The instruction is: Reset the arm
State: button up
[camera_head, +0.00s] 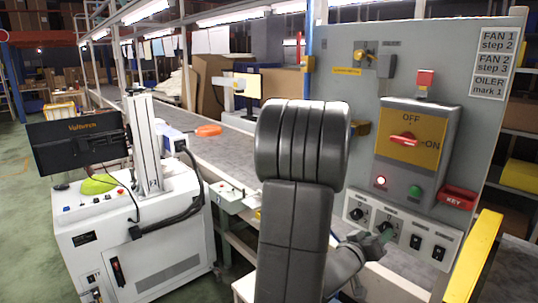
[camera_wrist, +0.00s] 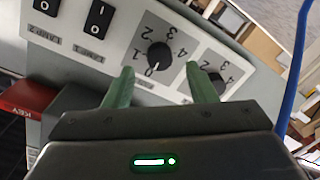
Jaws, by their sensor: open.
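My gripper (camera_head: 380,238) is at the lower control strip of the grey panel, partly hidden behind my own arm in the head view. In the wrist view my gripper (camera_wrist: 160,72) is open, with two green fingers apart and nothing held between them. A black dial (camera_wrist: 158,56) with a numbered scale lies just beyond the fingertip gap. A second black dial (camera_wrist: 212,82) is partly covered by the right finger. I cannot tell whether a finger touches the panel. My dark arm (camera_head: 295,190) rises in the middle of the head view.
Rocker switches (camera_head: 438,252) sit right of the dials. A conveyor (camera_head: 225,145) and a white machine (camera_head: 135,235) stand left.

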aim_at(384, 229)
jog(key=shift+p+x, duration=0.3)
jog(key=shift+x, duration=1.5)
jog(key=shift+s, duration=0.1)
